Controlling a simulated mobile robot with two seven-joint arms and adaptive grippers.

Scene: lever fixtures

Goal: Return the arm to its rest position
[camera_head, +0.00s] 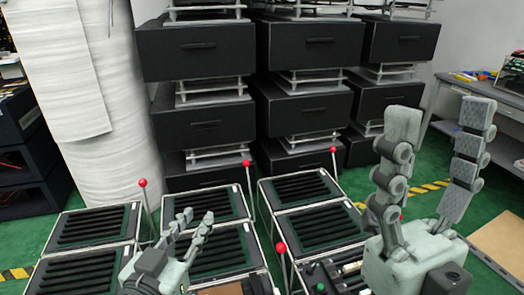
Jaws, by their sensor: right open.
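Several levers with red ball knobs stand on thin rods among slotted dark trays. One knob (142,183) is at the left, one (246,163) at the centre back, one (333,150) further right, and one (281,247) nearer the front. My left gripper (197,215) is low over the left-centre trays, its fingers apart with nothing seen between them. It is apart from the knobs in the picture. My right gripper (438,115) is large and close at the right, fingers pointing up, wide open and empty. The rest of both arms is mostly out of view.
Slotted trays (93,228) fill the front left and centre. Stacked black drawer boxes (200,126) stand behind them. White wrapped rolls (75,95) are at the left, a grey workbench (505,105) at the right. Green floor shows with yellow-black tape (432,187).

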